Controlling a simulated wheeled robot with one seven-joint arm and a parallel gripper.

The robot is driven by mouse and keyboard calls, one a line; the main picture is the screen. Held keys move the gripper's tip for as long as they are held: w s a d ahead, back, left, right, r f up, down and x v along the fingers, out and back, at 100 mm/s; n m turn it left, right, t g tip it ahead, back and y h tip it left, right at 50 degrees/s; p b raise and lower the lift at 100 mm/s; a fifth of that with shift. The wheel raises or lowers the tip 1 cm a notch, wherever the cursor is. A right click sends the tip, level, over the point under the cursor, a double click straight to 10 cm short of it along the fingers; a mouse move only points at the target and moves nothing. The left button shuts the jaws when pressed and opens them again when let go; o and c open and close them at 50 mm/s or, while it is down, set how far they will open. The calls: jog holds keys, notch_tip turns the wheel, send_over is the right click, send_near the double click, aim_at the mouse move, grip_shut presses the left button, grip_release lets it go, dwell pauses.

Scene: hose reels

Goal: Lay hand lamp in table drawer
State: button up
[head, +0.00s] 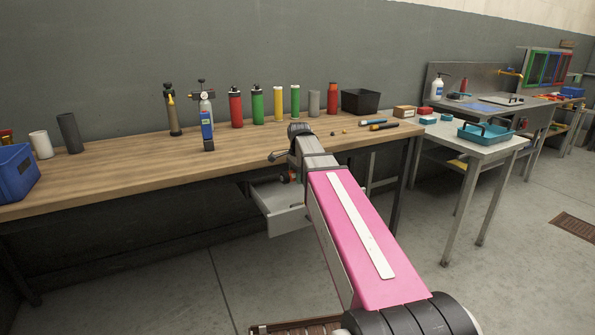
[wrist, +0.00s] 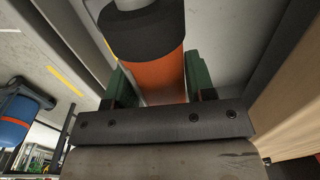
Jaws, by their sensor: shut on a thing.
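The table drawer (head: 287,221) is pulled out under the wooden workbench, a pale open box in the head view. My arm reaches over the bench edge and hides part of the drawer's right side. In the wrist view my gripper (wrist: 153,83) is shut on the hand lamp (wrist: 158,66), an orange cylinder with a black band and a grey end. The green finger pads lie on both sides of it. A pale surface shows behind the lamp, probably the drawer. I cannot tell whether the lamp touches it. In the head view the lamp is mostly hidden.
The workbench top (head: 110,175) carries several bottles and cylinders along the back, a blue bin (head: 17,173) at the left and a black bin (head: 360,102) at the right. A metal table (head: 477,147) with a teal tray stands to the right.

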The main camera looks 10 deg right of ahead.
jog(key=shift+f, duration=3.25)
jog(key=o, duration=1.1)
jog(key=shift+r, duration=0.1)
jog(key=r, duration=1)
jog(key=shift+s+d+r, duration=0.15)
jog(key=shift+s+r, duration=0.15)
jog(key=shift+s, duration=0.05)
